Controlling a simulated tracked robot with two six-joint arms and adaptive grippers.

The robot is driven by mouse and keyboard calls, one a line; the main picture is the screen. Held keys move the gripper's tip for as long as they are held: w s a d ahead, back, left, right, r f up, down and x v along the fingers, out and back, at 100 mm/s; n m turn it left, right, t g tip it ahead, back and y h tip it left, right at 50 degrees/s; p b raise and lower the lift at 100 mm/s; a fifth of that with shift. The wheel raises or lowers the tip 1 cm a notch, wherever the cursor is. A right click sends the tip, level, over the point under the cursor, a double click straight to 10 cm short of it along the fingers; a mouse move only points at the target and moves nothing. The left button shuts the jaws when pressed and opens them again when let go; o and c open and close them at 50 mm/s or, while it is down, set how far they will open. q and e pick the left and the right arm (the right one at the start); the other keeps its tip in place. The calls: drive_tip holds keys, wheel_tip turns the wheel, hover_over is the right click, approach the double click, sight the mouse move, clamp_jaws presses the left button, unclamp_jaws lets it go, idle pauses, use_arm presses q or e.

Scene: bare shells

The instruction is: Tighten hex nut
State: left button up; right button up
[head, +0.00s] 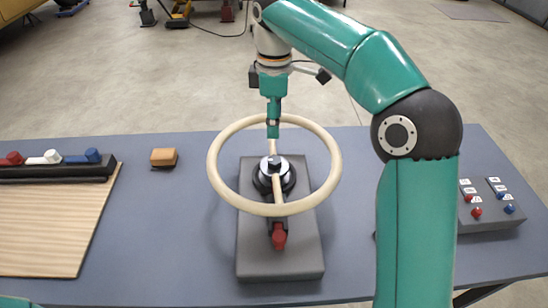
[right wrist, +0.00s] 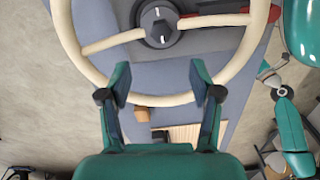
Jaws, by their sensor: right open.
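The dark hex nut (head: 274,163) sits at the centre of a cream handwheel (head: 225,203), on a black round hub. The nut also shows near the top of the right wrist view (right wrist: 159,29), with a white mark beside it. The wheel and hub are mounted on a grey block (head: 257,255) on the table. My right gripper (head: 273,129) hangs over the far part of the wheel rim, behind the nut in the head view. In the right wrist view its two fingers (right wrist: 160,83) are spread with nothing held between them. I cannot see my left gripper.
A red-tipped part (head: 279,237) is at the block's near side. A wooden board (head: 50,225) and a black rack (head: 60,172) with coloured pieces lie left. An orange-brown block (head: 163,157) stands near the far edge. A switch box (head: 490,205) is right. The blue-grey table (head: 180,235) is clear between.

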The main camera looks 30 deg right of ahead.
sight(275, 159)
drive_tip(key=f, duration=0.5)
drive_tip(key=f+b, duration=0.1)
drive_tip(key=f, duration=0.5)
drive_tip(key=shift+s+f, duration=0.2)
drive_tip(key=shift+f, duration=0.05)
drive_tip(key=shift+c, duration=0.2)
drive_tip(key=c, duration=1.1)
